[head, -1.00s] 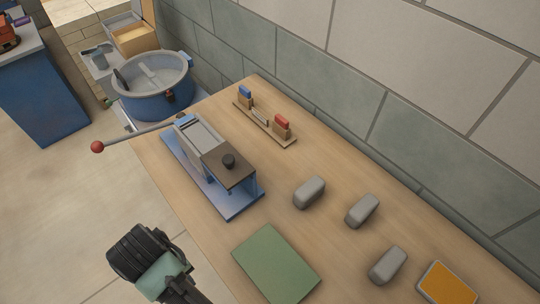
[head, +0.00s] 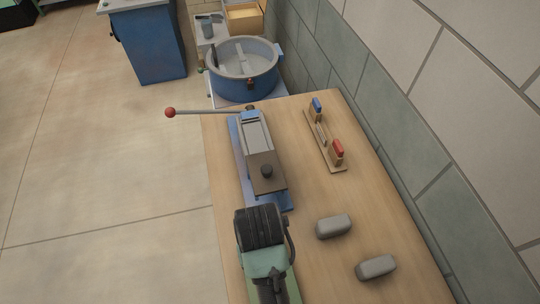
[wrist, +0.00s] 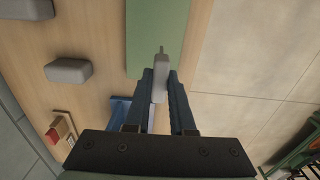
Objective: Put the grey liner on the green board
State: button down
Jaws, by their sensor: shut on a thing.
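My gripper (wrist: 160,88) shows in the wrist view with its two dark fingers closed on a narrow light grey piece, the grey liner (wrist: 159,68), which has a small stub at its far end. The green board (wrist: 155,28) lies flat on the table just beyond the fingertips in the wrist view, and the liner's tip overlaps it in the picture. I cannot tell the height of the liner above the board. In the head view my arm covers most of the green board (head: 293,290), and the fingers and liner are hidden.
A blue press (head: 256,135) with a red-knobbed lever stands behind my arm. Grey rounded blocks (head: 333,226) (head: 376,267) lie to the right. A wooden rack (head: 325,140) with blue and red pieces is near the wall. A blue tub (head: 243,72) stands beyond the table.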

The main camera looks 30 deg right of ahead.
jog(key=shift+s+d+r, duration=0.15)
jog(key=shift+s+d, duration=0.15)
jog(key=shift+s, duration=0.1)
jog(key=shift+s+d+f+p, duration=0.15)
jog(key=shift+f+p, duration=0.2)
jog(key=shift+f, duration=2.15)
jog(key=shift+d+f+p, duration=0.1)
jog(key=shift+f+p, duration=0.2)
jog(key=shift+f, duration=2.15)
jog(key=shift+f, duration=0.1)
jog(key=c, duration=0.8)
grip_release()
jog(key=shift+o, duration=0.2)
